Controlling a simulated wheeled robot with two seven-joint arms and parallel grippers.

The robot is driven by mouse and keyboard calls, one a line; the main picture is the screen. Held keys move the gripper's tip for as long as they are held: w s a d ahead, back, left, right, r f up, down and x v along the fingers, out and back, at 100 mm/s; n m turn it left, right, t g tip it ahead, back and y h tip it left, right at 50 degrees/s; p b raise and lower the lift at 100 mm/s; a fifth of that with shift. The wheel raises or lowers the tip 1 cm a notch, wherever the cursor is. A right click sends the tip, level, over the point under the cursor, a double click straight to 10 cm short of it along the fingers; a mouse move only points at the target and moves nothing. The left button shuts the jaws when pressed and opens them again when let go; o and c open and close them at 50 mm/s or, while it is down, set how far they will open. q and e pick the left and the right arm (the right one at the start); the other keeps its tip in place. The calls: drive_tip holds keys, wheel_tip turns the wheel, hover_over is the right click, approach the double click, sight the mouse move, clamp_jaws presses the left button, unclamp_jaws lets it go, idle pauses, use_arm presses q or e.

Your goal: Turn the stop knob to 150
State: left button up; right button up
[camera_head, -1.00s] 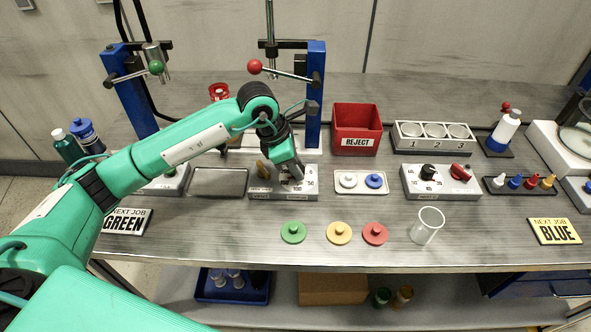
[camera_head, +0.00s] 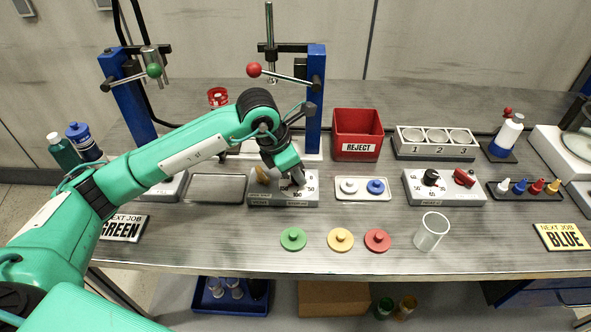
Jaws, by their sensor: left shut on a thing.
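A grey control box (camera_head: 283,199) stands on the bench in the middle, with an ochre knob (camera_head: 262,175) on its left half and a printed number scale on its right half. My left gripper (camera_head: 297,182) points down over that right half, shut on a knob that its fingers mostly hide. I cannot read that knob's pointer or its setting. A second grey box (camera_head: 444,196) to the right carries a black knob (camera_head: 431,177) with numbers around it and a red knob (camera_head: 464,178). My right gripper is not in view.
A blue press frame (camera_head: 315,100) with a red-balled lever stands just behind my left gripper. A white tray (camera_head: 362,198) with a white and a blue lid is right of the box. Coloured discs (camera_head: 340,239) and a clear beaker (camera_head: 431,231) stand in front.

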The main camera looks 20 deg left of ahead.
use_arm(q)
drive_tip(key=o, duration=1)
drive_tip(key=shift+c, duration=0.2)
drive_tip(key=b+v, duration=0.1)
drive_tip(key=v, duration=1.3)
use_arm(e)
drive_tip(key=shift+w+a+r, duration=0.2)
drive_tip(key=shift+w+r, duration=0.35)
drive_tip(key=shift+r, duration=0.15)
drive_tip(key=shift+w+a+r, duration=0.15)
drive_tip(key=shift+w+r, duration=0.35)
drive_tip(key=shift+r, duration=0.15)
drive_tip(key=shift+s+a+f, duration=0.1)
